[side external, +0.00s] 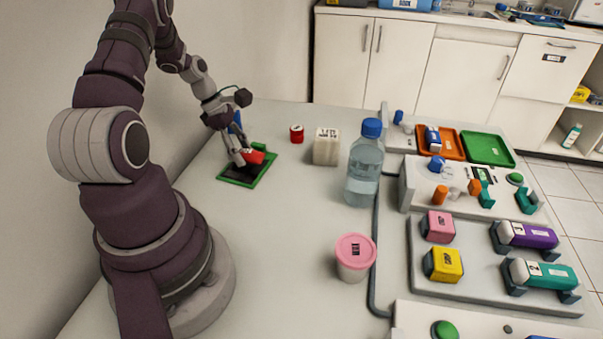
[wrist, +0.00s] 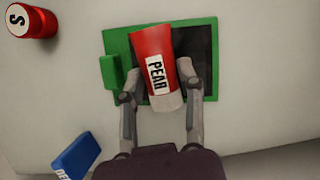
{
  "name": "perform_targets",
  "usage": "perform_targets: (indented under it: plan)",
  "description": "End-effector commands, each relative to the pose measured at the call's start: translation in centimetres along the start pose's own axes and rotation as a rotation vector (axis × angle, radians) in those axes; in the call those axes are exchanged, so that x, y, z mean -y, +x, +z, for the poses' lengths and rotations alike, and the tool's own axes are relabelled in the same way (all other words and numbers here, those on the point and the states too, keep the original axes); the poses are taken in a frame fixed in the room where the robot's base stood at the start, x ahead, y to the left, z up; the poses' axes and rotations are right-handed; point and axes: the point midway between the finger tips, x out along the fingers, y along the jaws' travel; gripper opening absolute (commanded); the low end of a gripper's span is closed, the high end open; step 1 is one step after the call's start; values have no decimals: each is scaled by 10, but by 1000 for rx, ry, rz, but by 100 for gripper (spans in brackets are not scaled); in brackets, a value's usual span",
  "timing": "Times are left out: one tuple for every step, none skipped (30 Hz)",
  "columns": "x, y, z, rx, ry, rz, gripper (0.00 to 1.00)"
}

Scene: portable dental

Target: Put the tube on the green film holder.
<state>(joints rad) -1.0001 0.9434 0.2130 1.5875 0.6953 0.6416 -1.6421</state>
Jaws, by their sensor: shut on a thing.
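The tube is red with a pale end and a label reading "PEAR" (wrist: 154,50). It also shows in the side external view (side external: 256,157). The green film holder (wrist: 117,37) is a green frame with a dark centre and a raised green block on one side. It lies on the table at the back left in the side external view (side external: 262,172). My gripper (wrist: 160,92) is shut on the tube, with one finger on each side near its pale end. The tube is over the holder's dark centre. I cannot tell whether it touches the holder.
A red cylinder marked "S" (wrist: 31,21) stands near the holder. A blue block (wrist: 76,157) lies close to my gripper. A white box (side external: 326,150), a water bottle (side external: 364,170) and a pink-lidded cup (side external: 355,262) stand to the right. The front middle of the table is clear.

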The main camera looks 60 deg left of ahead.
Motion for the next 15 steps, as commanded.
perform_targets:
  plan:
    - [0, 5, -2, 0, 0, -2, 2]
    - [0, 7, -3, -1, 1, 0, 2]
    - [0, 7, -3, -1, 2, 1, 2]
    - [0, 7, -3, -1, 2, 1, 2]
    - [0, 7, -3, -1, 2, 1, 2]
    - [0, 7, -3, -1, 2, 2, 2]
    - [0, 7, -3, -1, 2, 1, 2]
    - [0, 7, -2, 0, 2, 1, 2]
    - [0, 7, -3, 0, 2, 1, 2]
    - [0, 8, -3, 0, 2, 1, 2]
    - [0, 8, -3, 0, 2, 1, 2]
    - [0, 9, -4, 0, 2, 1, 36]
    - [0, 9, -3, 0, 3, 1, 40]
    - [0, 9, -3, 0, 3, 1, 44]
    - [0, 9, -3, 0, 3, 1, 49]
